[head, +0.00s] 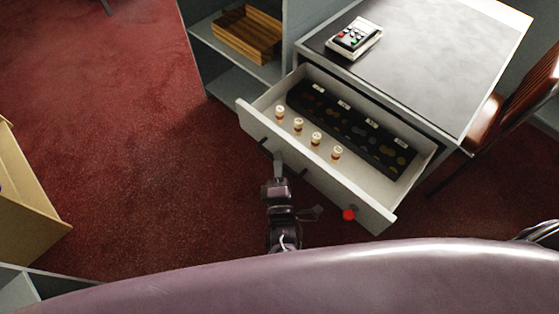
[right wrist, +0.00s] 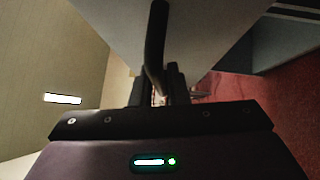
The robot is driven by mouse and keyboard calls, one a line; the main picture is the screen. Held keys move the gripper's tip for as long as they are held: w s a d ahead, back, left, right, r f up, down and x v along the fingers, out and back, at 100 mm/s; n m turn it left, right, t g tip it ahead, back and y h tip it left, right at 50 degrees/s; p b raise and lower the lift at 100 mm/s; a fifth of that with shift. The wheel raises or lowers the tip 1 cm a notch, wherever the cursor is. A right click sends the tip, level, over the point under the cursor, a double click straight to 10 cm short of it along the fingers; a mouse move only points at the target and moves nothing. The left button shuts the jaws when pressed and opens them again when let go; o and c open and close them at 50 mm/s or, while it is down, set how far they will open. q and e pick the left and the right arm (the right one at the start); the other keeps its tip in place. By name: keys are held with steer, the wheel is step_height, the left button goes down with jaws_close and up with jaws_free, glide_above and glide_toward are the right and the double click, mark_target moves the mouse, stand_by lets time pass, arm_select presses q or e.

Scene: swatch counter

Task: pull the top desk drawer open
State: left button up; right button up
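The top desk drawer (head: 370,200) is pulled well out from the white desk (head: 450,50), its inside showing. Its dark bar handle (head: 264,142) is on the front panel, partly hidden by my right gripper (head: 278,166). In the right wrist view the black handle (right wrist: 156,40) runs down between the two fingers of the right gripper (right wrist: 158,92), which look closed on it. My left gripper is not in view.
The drawer holds a dark coin tray (head: 350,125) and several small cream-and-brown pieces (head: 298,124). A calculator (head: 354,38) lies on the desk. A shelf with a wooden box (head: 247,33) stands left of it, a brown chair (head: 520,95) right.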

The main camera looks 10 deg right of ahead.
steer(key=o, duration=0.3)
steer(key=shift+s, duration=0.1)
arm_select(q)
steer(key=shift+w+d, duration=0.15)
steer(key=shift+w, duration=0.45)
arm_select(e)
steer(key=s+f, duration=0.1)
steer(key=s, duration=0.6)
steer(key=shift+s+a, duration=0.25)
steer(key=shift+a, duration=0.2)
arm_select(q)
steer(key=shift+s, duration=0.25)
